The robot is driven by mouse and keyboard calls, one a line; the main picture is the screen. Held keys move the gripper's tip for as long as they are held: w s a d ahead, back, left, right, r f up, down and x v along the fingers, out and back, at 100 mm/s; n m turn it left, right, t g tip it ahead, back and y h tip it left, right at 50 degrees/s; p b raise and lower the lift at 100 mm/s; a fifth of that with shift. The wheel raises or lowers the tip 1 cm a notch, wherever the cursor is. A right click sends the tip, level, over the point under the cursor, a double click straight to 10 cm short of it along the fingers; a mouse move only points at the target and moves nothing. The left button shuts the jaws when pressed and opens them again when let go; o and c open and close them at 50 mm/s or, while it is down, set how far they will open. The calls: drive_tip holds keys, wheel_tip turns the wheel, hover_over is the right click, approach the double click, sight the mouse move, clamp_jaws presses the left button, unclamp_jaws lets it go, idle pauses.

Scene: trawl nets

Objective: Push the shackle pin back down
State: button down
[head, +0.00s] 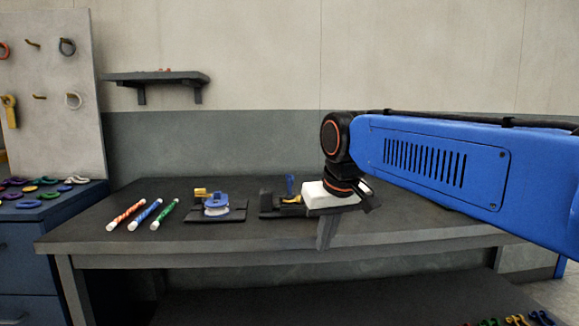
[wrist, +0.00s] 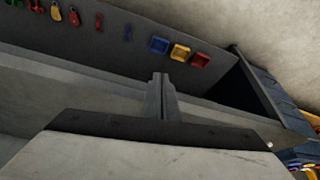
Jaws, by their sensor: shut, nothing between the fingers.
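A dark fixture (head: 268,211) lies on the bench, left of my gripper. A blue upright piece (head: 290,184), which looks like the shackle pin, stands up from it, with a small yellow part (head: 292,199) at its foot. The pale body of my gripper hides the fixture's right side. My gripper (head: 325,240) points down in front of the fixture, near the bench's front edge. Its fingers are together and empty in the wrist view (wrist: 160,80). Neither the fixture nor the blue piece is recognisable in the wrist view.
A second fixture (head: 230,215) with blue and yellow parts is farther left, then striped rods (head: 150,213). Coloured trays (wrist: 180,52) and small hardware (wrist: 74,17) show in the wrist view. The bench's right side (head: 430,220) looks clear.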

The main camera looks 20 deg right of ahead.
drive_tip(key=w+d+r+m+g, duration=0.1)
drive_tip(key=w+d+r, duration=0.1)
drive_tip(key=w+r, duration=1.15)
drive_tip(key=w+d+r+m, duration=0.1)
drive_tip(key=w+d+r, duration=0.1)
drive_tip(key=w+r, duration=1.15)
hover_over(290, 175)
wheel_tip(290, 175, down, 16)
drive_tip(key=shift+s+a+r, duration=0.1)
drive_tip(key=shift+a, duration=0.05)
drive_tip(key=shift+f+h, duration=0.3)
drive_tip(key=shift+f, duration=0.55)
drive_tip(key=shift+f, duration=1.55)
drive_tip(key=shift+r, duration=0.1)
